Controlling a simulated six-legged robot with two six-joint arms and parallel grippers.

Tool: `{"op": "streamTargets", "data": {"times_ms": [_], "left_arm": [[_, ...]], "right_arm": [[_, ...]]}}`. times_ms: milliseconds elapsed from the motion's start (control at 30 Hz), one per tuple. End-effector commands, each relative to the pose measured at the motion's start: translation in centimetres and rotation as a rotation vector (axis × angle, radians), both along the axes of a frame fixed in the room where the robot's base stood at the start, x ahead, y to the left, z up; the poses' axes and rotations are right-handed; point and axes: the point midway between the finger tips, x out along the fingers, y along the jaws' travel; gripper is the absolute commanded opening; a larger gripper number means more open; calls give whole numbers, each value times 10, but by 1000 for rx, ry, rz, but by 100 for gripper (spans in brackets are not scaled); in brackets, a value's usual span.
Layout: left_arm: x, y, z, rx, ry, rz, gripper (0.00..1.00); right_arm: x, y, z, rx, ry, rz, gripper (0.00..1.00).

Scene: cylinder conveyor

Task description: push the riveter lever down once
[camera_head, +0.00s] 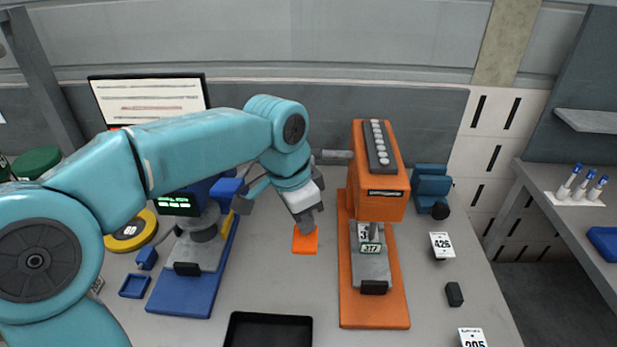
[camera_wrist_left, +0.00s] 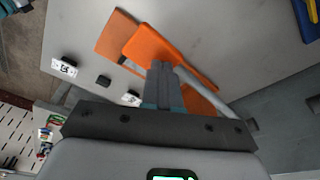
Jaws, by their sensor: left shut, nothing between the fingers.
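The riveter appears to be the orange machine (camera_head: 381,200) right of centre, with a black strip of several white studs on top. A grey rod, which looks like its lever (camera_head: 337,155), sticks out to the left from its upper body. My left gripper (camera_head: 309,222) points downward, just left of the orange machine and in front of the rod. In the left wrist view its fingers (camera_wrist_left: 163,85) are closed together and empty. The orange machine (camera_wrist_left: 170,52) and the grey rod (camera_wrist_left: 205,92) lie beyond them; contact with the rod cannot be told. My right gripper is not in view.
A blue machine (camera_head: 190,265) stands left, partly behind my arm. An orange square (camera_head: 305,241) lies below the gripper, and a black tray (camera_head: 267,330) at the front. Number cards (camera_head: 442,245) stand right of the riveter. A side table (camera_head: 570,215) holds tubes.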

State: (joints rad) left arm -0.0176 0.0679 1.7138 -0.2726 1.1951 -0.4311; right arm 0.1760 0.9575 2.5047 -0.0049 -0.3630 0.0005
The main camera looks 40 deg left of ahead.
Motion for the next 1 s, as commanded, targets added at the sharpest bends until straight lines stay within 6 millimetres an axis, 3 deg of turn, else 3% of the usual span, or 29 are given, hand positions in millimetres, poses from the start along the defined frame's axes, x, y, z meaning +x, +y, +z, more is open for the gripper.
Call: {"op": "streamTargets", "data": {"times_ms": [167,1000], "left_arm": [[0,0,4,0,1,0,0],[0,0,97,-1,3,0,0]], "right_arm": [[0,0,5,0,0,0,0],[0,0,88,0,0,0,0]]}}
